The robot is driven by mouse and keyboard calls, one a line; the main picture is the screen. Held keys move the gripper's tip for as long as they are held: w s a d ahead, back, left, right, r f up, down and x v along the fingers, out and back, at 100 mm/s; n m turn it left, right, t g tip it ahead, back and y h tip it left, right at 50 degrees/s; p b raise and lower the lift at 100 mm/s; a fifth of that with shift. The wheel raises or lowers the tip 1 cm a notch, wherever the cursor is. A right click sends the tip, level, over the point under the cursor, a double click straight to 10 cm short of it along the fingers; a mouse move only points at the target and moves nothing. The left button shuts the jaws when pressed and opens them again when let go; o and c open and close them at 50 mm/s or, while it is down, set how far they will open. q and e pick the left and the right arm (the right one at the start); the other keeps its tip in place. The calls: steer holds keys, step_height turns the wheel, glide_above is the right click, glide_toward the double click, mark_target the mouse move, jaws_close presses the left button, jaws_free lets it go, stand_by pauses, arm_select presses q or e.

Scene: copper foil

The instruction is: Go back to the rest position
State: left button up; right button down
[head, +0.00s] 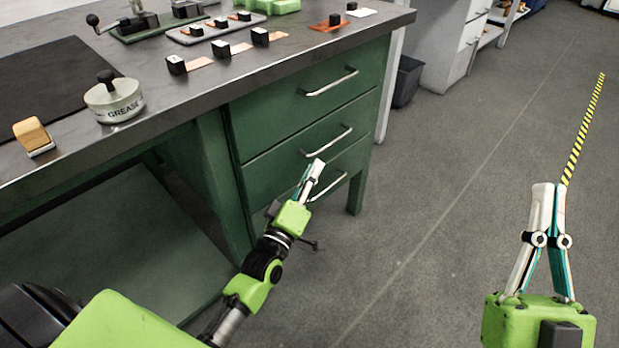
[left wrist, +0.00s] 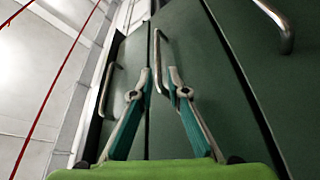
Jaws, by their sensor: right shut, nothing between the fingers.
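My left gripper (head: 318,163) is in front of the green drawers, near their metal handles, in the head view. In the left wrist view its two fingertips (left wrist: 161,74) stand a little apart, so it is partly open. A drawer handle (left wrist: 157,50) shows between the fingers there; I cannot tell whether they touch it. My right gripper (head: 545,190) is at the right of the head view, over open floor, with its fingertips together and nothing held.
The green drawer unit (head: 270,105) stands under a grey worktop (head: 210,90). On the worktop are a grease tin (head: 114,103), a wooden-topped block (head: 33,136) and several small black cubes. A dark bin (head: 407,82) stands behind. The floor (head: 430,230) at right is clear.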

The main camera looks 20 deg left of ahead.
arm_select(q)
steer(key=shift+v, duration=1)
